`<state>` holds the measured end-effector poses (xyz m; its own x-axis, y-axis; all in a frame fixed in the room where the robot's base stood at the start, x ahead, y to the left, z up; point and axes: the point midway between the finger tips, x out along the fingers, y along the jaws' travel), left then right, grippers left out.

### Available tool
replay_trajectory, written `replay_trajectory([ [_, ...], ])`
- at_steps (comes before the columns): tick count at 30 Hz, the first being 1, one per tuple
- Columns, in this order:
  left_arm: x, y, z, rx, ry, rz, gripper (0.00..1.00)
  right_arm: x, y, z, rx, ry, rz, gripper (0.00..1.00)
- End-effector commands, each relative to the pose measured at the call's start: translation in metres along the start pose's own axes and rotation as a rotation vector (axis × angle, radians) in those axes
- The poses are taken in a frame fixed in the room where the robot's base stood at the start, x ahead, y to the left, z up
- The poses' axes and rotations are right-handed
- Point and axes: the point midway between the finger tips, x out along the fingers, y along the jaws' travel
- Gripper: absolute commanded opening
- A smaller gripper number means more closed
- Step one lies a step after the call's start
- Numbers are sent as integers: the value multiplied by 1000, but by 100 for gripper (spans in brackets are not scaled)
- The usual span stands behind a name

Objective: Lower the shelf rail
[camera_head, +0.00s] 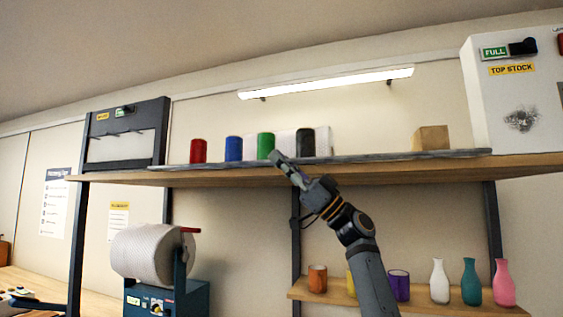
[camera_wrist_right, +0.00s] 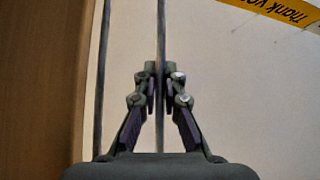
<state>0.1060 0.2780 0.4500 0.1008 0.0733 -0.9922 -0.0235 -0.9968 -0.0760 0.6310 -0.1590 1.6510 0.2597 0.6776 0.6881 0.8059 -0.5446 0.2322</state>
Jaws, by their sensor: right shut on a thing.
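The shelf rail (camera_head: 400,157) is a long thin grey bar running along the front edge of the upper wooden shelf (camera_head: 400,172). My right gripper (camera_head: 283,163) reaches up from below and is at the rail, left of its middle. In the right wrist view, my right gripper (camera_wrist_right: 161,85) is shut on the thin dark bar of the rail (camera_wrist_right: 161,30), which runs between its fingers. The fingertips partly cover the rail in the head view. My left gripper does not show clearly in any view.
Red (camera_head: 198,151), blue (camera_head: 234,148), green (camera_head: 266,145) and black (camera_head: 306,142) cans stand behind the rail, with a cardboard box (camera_head: 431,138) to the right. Vases and cups stand on the lower shelf (camera_head: 420,304). A paper roll (camera_head: 148,252) stands at left.

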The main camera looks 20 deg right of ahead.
Motion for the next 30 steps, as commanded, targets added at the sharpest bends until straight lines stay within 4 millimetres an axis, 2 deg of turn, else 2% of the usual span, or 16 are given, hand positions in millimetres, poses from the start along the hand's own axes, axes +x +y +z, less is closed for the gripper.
replay_trajectory([
  [3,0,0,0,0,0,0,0,0,0,0,0,0,1,0],
  [4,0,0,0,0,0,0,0,0,0,0,0,0,1,11],
  [9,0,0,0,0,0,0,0,0,0,0,0,0,1,32],
  [19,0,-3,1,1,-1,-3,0,-4,0,0,0,-1,1,32],
  [23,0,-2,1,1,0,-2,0,-25,1,2,-1,-4,4,32],
  [30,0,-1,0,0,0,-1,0,-84,1,2,-1,-5,3,32],
])
